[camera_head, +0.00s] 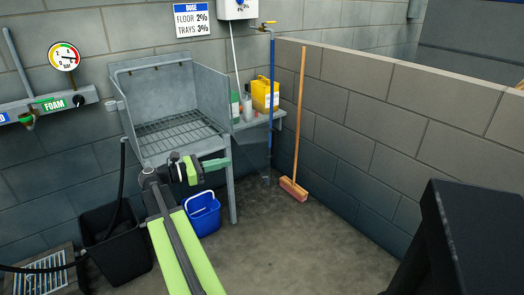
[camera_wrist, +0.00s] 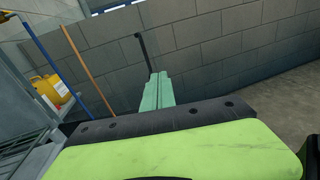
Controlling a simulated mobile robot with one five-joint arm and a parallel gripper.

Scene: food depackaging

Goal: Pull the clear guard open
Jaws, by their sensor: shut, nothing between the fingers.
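A faint see-through panel, which looks like the clear guard (camera_head: 256,150), hangs beside the grey metal sink stand in the head view. Its edges are hard to make out. My gripper (camera_head: 228,162) is in front of the stand, its green fingers pointing right toward the panel. The fingers also show in the wrist view (camera_wrist: 157,85), shut together with nothing between them. A dark bar with a bent top (camera_wrist: 144,50) rises just beyond the fingertips there; I cannot tell whether it belongs to the guard or touches the fingers.
The metal sink stand (camera_head: 160,107) is behind my arm. A blue bucket (camera_head: 203,218) and a black bin (camera_head: 118,252) stand below. A yellow jug (camera_head: 264,96) sits on a shelf. A broom (camera_head: 298,130) leans on the block wall. The floor right of the bucket is clear.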

